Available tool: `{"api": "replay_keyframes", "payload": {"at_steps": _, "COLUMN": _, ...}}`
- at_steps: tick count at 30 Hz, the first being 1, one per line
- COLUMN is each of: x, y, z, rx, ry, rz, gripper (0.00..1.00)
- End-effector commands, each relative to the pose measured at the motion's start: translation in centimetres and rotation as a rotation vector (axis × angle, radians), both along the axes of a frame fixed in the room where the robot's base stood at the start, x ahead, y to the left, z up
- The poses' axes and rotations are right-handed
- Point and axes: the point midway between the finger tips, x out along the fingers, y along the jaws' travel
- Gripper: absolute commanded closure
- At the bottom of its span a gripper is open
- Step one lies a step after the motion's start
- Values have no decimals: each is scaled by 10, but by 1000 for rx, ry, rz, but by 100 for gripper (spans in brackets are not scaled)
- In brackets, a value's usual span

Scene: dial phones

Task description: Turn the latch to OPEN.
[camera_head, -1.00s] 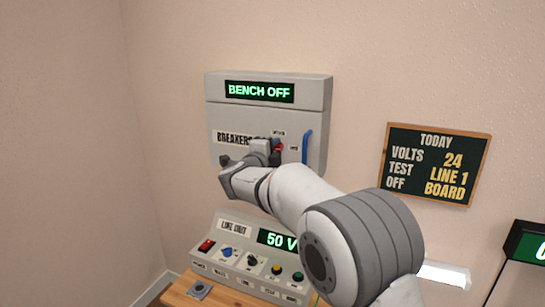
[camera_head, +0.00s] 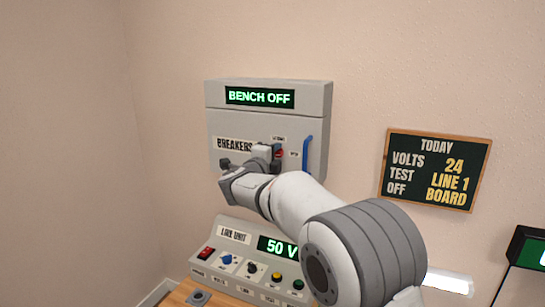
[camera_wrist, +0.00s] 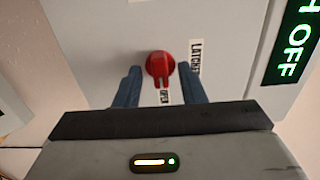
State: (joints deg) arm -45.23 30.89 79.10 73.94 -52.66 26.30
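The red latch knob (camera_wrist: 160,66) is on the grey breaker cabinet (camera_head: 225,115). In the wrist view its ridge points down toward the OPEN label (camera_wrist: 165,97), and the LATCHED label (camera_wrist: 196,58) is to its right. My gripper (camera_wrist: 160,70) is open, with one dark blue finger on each side of the knob and a visible gap to each. In the head view, my gripper (camera_head: 262,158) is in front of the cabinet, and a bit of the red knob (camera_head: 279,152) shows beside it. The fingertips are hard to make out there.
A blue handle (camera_head: 307,152) stands to the right of the latch. Below is a sloped line unit (camera_head: 236,250) with knobs and buttons on a wooden bench (camera_head: 180,293). A dark notice board (camera_head: 436,170) hangs at right. The wall at left is bare.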

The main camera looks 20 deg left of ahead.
Motion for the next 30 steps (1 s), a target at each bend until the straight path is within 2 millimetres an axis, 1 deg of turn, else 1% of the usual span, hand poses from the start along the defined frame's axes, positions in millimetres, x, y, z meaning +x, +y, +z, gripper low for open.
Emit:
{"api": "replay_keyframes", "payload": {"at_steps": 5, "x": -5, "y": 1, "z": 1, "rx": 0, "ry": 0, "rz": 2, "gripper": 64}}
{"api": "replay_keyframes", "payload": {"at_steps": 8, "x": -17, "y": 2, "z": 2, "rx": 1, "ry": 0, "rz": 3, "gripper": 64}}
{"api": "replay_keyframes", "payload": {"at_steps": 15, "x": -58, "y": 6, "z": 1, "rx": 0, "ry": 0, "rz": 3, "gripper": 64}}
{"api": "replay_keyframes", "payload": {"at_steps": 19, "x": -72, "y": 7, "z": 0, "rx": -1, "ry": 1, "rz": 2, "gripper": 64}}
{"api": "replay_keyframes", "payload": {"at_steps": 23, "x": -77, "y": 6, "z": 0, "rx": 0, "ry": 0, "rz": 0, "gripper": 64}}
{"api": "replay_keyframes", "payload": {"at_steps": 30, "x": -77, "y": 6, "z": 0, "rx": 0, "ry": 0, "rz": 0, "gripper": 64}}
